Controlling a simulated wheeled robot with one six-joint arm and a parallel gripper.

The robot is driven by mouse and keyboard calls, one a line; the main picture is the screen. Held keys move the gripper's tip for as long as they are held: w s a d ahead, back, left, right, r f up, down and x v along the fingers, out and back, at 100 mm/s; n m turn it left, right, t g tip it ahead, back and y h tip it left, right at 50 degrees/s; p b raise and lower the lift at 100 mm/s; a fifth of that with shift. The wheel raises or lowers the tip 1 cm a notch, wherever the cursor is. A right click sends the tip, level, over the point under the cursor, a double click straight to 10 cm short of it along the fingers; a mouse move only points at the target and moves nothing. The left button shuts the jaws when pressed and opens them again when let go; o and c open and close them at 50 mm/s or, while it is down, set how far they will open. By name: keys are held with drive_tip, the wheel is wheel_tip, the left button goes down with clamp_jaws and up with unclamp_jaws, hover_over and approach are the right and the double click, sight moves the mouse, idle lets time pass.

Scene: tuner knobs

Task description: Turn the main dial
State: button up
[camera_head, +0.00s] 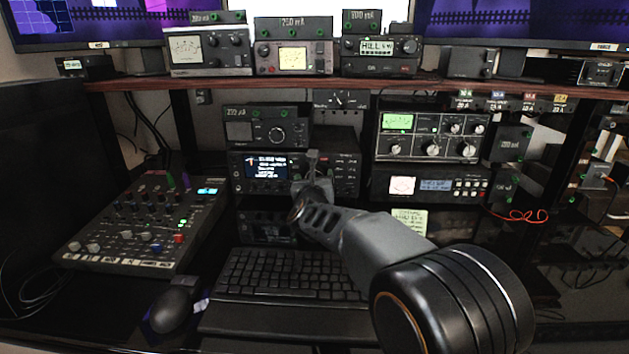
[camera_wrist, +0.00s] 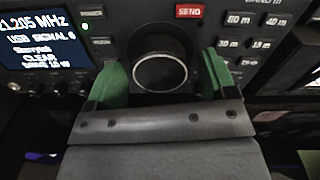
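The main dial (camera_wrist: 160,72) is a large round black knob with a pale ring on its face. It sits on the front of a black radio (camera_head: 265,166) with a lit screen (camera_wrist: 40,35). In the wrist view my gripper (camera_wrist: 163,64) is open, with one green finger at the left of the dial and one at the right. A narrow gap seems to show beside each finger, but I cannot tell whether either touches. In the head view my gripper (camera_head: 313,160) is in front of the radio and hides the dial.
A red SEND button (camera_wrist: 189,11) is above the dial, and band buttons (camera_wrist: 239,19) are to its right. A keyboard (camera_head: 290,274) lies below my arm. A mixer (camera_head: 140,225) and a mouse (camera_head: 171,308) are at the left. A shelf (camera_head: 300,82) runs above.

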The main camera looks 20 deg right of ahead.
drive_tip(key=c, duration=0.8)
drive_tip(key=shift+f+b, duration=0.1)
drive_tip(key=shift+b, duration=0.2)
drive_tip(key=shift+b, duration=0.4)
drive_tip(key=shift+n, duration=0.3)
drive_tip(key=o, duration=0.9)
drive_tip(key=shift+s, duration=0.1)
drive_tip(key=p+v, duration=0.2)
drive_tip(key=v, duration=1.1)
drive_tip(key=shift+s+a, duration=0.15)
drive_tip(key=shift+s, duration=0.15)
